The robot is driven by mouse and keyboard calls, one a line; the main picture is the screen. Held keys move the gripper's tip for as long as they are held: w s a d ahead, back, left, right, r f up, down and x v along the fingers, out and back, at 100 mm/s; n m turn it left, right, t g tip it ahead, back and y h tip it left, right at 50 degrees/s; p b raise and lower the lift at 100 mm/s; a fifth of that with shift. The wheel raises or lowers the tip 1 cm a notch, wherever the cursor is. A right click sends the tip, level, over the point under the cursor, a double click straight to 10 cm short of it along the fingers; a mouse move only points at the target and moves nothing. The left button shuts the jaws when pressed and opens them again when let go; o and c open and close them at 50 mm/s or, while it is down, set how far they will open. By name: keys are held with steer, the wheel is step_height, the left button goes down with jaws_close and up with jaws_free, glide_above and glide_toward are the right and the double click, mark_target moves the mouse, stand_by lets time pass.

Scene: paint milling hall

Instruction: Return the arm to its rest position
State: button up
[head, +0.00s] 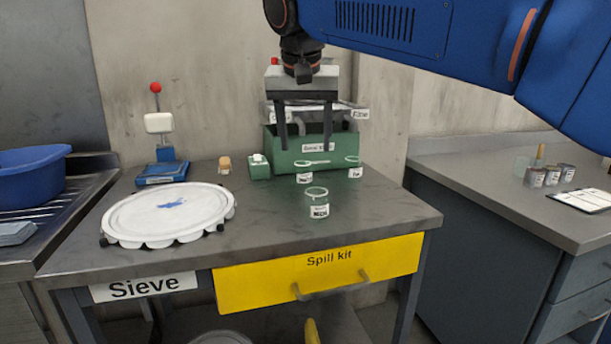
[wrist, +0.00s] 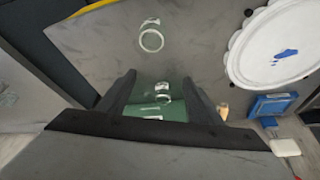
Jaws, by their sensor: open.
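My gripper (head: 304,148) hangs from my blue arm above the back of the sieve table, fingers down and apart, with nothing between them. In the head view it is in front of a green bin (head: 356,150) and hides part of it. In the wrist view my gripper (wrist: 160,95) also shows open, with the green bin beyond the fingers. Several small labelled jars stand on the table: one in front (head: 318,204), one behind it (head: 304,173) and one to the right (head: 354,168). The front jar also shows apart from my fingers in the wrist view (wrist: 151,40).
A white round sieve (head: 168,214) with a blue smear covers the table's left. A blue press with a red knob (head: 160,140), a small cork-coloured piece (head: 225,165) and a small green box (head: 259,168) stand behind. A yellow drawer (head: 330,268) is below. The right counter (head: 500,190) holds cans.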

steer(key=s+d+f+n, duration=0.1)
steer(key=s+d+f, duration=0.5)
steer(key=d, duration=0.4)
steer(key=s+d+f, duration=0.5)
steer(key=d+f, duration=0.2)
steer(key=d, duration=0.3)
steer(key=s+d+f, duration=0.4)
steer(key=s+f, duration=0.3)
steer(key=f, duration=0.3)
steer(key=s+d+f, duration=0.5)
steer(key=s+f, duration=0.2)
steer(key=f, duration=0.3)
steer(key=shift+s, duration=0.25)
